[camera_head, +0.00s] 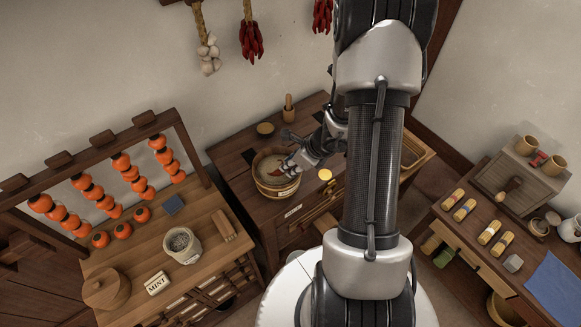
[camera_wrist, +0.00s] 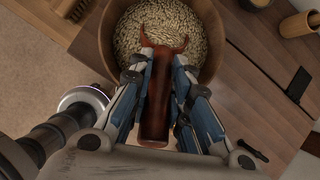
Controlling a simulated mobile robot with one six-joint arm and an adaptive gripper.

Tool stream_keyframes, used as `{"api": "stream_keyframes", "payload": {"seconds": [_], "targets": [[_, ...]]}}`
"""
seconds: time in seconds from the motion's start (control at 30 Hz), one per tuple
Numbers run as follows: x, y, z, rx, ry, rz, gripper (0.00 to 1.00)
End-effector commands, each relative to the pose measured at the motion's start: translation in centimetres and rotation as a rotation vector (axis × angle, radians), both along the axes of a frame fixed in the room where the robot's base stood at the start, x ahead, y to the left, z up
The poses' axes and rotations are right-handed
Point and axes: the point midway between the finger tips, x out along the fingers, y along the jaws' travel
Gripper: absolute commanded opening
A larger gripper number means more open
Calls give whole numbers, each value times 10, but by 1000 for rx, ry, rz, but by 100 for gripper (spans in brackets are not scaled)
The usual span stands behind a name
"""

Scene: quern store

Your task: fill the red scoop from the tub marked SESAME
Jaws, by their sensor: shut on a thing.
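My gripper (camera_head: 290,166) is shut on the handle of the red scoop (camera_wrist: 158,90), a dark red-brown tool between the fingers in the wrist view. Its far end reaches in over the pale grains (camera_wrist: 165,22) inside a round wooden tub (camera_wrist: 103,38). Two red tips of the scoop stand out against the grains, with grains visible between them. I cannot tell whether the grains lie in the scoop or the scoop is sunk among them. In the head view the tub (camera_head: 277,191) stands on the middle table, with a pale label (camera_head: 293,211) too small to read.
A left table holds a jar (camera_head: 182,246), a MINT sign (camera_head: 158,283) and a lidded pot (camera_head: 106,289). A right table (camera_head: 470,235) holds several bundles and cups.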

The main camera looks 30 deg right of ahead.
Motion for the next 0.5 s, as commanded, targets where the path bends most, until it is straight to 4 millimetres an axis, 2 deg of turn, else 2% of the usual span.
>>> {"api": "stream_keyframes", "payload": {"seconds": [0.13, 0.5], "targets": [[-3, -2, -6, 12, -29, -4, 0], [-8, -4, -5, 51, -113, -2, 0]]}}
